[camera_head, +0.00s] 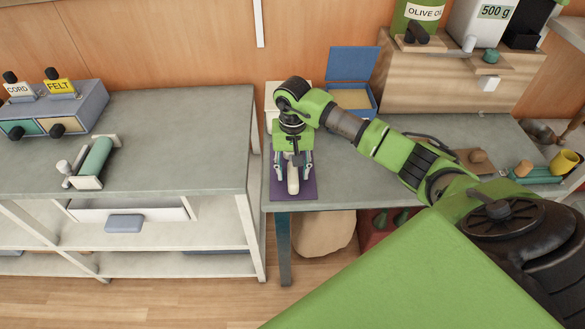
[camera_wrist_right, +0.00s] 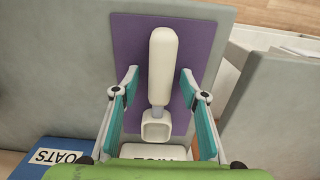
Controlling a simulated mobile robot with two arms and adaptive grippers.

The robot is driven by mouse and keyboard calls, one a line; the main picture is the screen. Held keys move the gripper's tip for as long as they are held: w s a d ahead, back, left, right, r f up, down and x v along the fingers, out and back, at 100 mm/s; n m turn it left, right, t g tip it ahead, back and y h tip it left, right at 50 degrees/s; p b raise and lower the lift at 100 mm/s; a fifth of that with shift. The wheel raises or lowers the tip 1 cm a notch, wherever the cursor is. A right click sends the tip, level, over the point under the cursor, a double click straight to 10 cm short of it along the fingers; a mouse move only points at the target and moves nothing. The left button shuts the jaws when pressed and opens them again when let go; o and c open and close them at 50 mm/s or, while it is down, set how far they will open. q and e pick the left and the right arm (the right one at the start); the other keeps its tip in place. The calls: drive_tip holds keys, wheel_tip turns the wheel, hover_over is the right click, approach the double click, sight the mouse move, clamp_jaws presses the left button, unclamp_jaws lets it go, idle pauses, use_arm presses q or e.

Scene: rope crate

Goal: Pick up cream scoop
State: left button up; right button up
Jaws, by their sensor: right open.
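The cream scoop (camera_wrist_right: 163,65) lies on a purple mat (camera_wrist_right: 200,40) on the grey table. In the right wrist view its long handle points up the picture and its square cup is nearest the gripper. In the head view the scoop (camera_head: 293,180) shows between the fingers. My right gripper (camera_wrist_right: 160,92) is open, with one finger on each side of the scoop and a visible gap on both sides. In the head view my right gripper (camera_head: 293,172) is over the mat (camera_head: 296,195). My left gripper is not in view.
A blue box with a raised lid (camera_head: 352,68) stands behind the gripper; the wrist view shows its OATS label (camera_wrist_right: 60,157). A pale container (camera_head: 272,97) is beside it. A separate workbench (camera_head: 175,130) stands to the left, across a narrow gap.

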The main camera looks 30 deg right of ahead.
drive_tip(key=shift+c, duration=0.3)
clamp_jaws()
drive_tip(key=shift+r, duration=0.1)
